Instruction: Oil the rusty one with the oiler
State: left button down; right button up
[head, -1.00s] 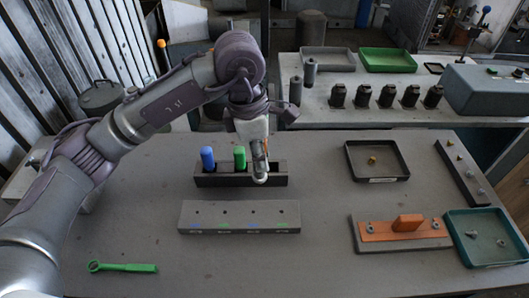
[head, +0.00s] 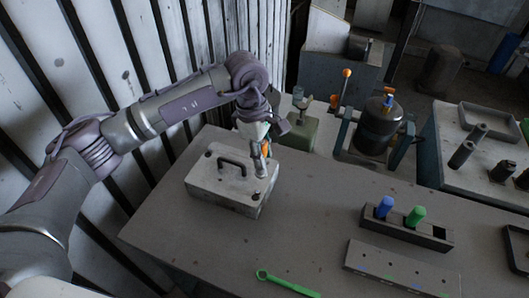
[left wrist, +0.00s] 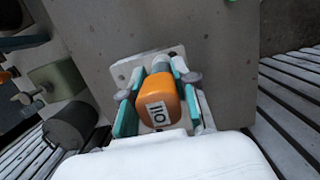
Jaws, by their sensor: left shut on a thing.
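My left gripper (head: 263,150) is shut on the orange oiler (head: 266,149). In the left wrist view the oiler (left wrist: 158,100) carries an "OIL" label and sits between the teal finger pads (left wrist: 158,108). The pale blower housing (head: 222,183), a worn box with a dark handle (head: 232,162) on top, stands at the table's back left corner. The oiler is over the housing's right end, pointing down near a dark bolt (head: 257,196). I cannot tell whether it touches. Other bolts at the corners are small, and I cannot make out which is rusty. My right gripper is not in view.
A black rack (head: 408,229) with a blue and a green handle stands to the right, behind a grey block (head: 400,268). A green wrench (head: 287,284) lies in front. A dark tank (head: 378,125) stands behind the table. The middle of the table (head: 300,220) is clear.

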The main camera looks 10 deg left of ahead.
pick_arm(q)
jog(key=shift+w+a+r, duration=0.1)
jog(key=shift+a, duration=0.6)
jog(key=shift+d+f, duration=0.3)
jog(key=shift+f, duration=0.55)
jog(key=shift+f+b, duration=0.3)
jog(key=shift+f, duration=0.1)
notch_tip(320, 180, down, 3)
jog(key=shift+a+r+b, duration=0.15)
jog(key=shift+b, duration=0.65)
jog(key=shift+f+b, duration=0.3)
jog(key=shift+b, duration=0.1)
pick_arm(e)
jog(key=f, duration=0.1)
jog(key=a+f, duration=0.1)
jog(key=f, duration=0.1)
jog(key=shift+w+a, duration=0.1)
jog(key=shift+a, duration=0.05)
